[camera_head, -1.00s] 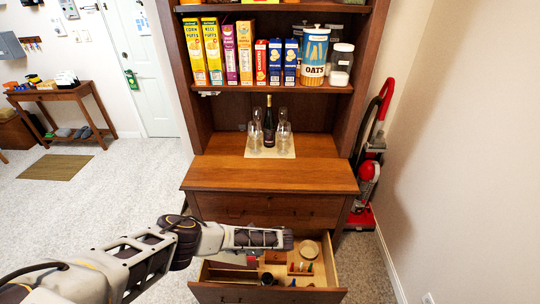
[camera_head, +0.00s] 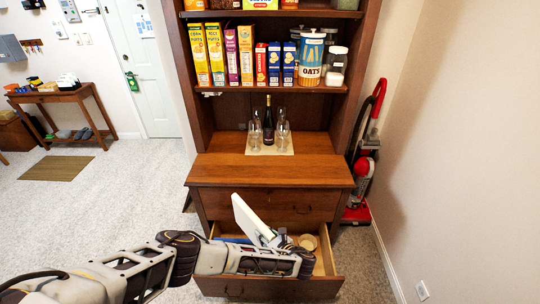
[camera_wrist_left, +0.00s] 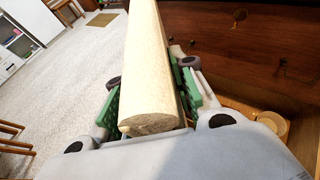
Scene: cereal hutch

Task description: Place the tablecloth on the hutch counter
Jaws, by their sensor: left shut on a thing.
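The tablecloth (camera_head: 249,219) is a folded cream-white slab in the head view, tilted up from my left gripper (camera_head: 272,238). It stands out over the open drawer, its top near the lower front of the hutch. In the left wrist view the cloth (camera_wrist_left: 153,70) looks like a thick cream bar between the green finger pads of the left gripper (camera_wrist_left: 151,95), which is shut on it. The hutch counter (camera_head: 270,172) is the brown wooden top above the drawers, and the cloth is apart from it. My right gripper is not in view.
A bottle (camera_head: 268,120) and several glasses stand on a beige mat (camera_head: 271,148) at the counter's back. The front of the counter is bare. The lower drawer (camera_head: 270,288) is pulled open. A red vacuum cleaner (camera_head: 362,170) stands to the right.

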